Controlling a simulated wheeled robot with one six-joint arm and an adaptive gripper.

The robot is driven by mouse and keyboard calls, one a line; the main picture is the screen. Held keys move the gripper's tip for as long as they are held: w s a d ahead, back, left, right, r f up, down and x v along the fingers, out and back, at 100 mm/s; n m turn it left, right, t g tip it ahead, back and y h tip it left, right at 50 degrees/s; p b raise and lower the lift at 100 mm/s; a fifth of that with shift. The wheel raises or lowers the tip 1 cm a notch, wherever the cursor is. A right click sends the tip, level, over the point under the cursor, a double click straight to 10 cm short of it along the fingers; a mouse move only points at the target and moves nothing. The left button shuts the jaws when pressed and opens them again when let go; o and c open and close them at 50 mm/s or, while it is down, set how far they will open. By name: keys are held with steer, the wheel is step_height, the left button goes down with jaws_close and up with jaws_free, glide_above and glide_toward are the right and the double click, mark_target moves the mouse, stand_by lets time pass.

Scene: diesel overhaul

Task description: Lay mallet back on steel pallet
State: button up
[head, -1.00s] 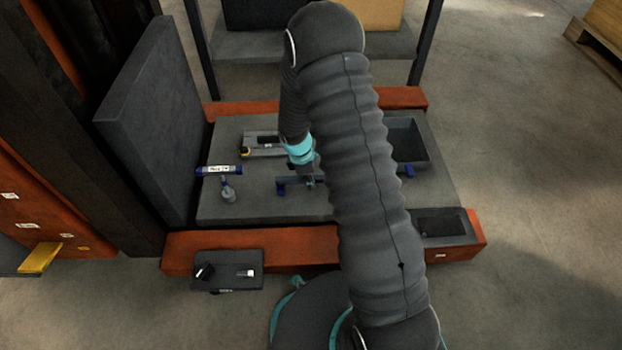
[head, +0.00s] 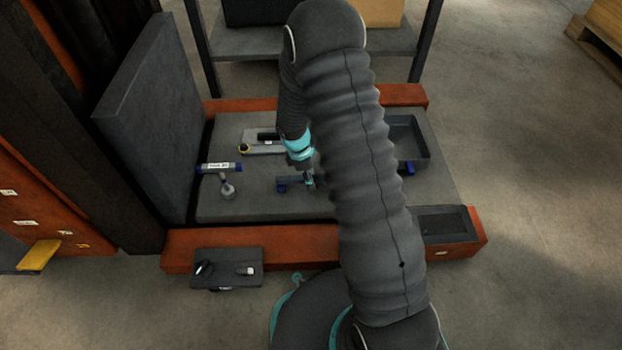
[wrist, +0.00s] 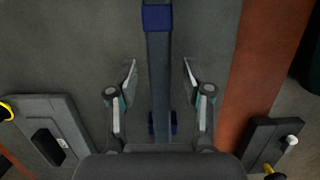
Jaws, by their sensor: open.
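The mallet (head: 294,184) appears to lie flat on the grey steel pallet (head: 255,210), its blue-faced head to the left. My arm covers its right part in the head view. In the wrist view the mallet's dark handle (wrist: 159,75) runs up the middle, with a blue band at the top and blue head faces at the bottom. My gripper (wrist: 158,70) is open, with one finger on each side of the handle and a gap on both sides. In the head view my gripper (head: 309,181) is low over the mallet, its fingers hard to make out.
A labelled tube (head: 219,168) and a small grey part (head: 227,189) lie to the left. A grey block tool (head: 262,143) is behind. A dark bin (head: 408,140) stands right. Orange beams (head: 250,246) edge the pallet; a tall dark panel (head: 155,120) rises left.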

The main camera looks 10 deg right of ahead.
steer(key=v, duration=1)
steer(key=shift+r, duration=0.2)
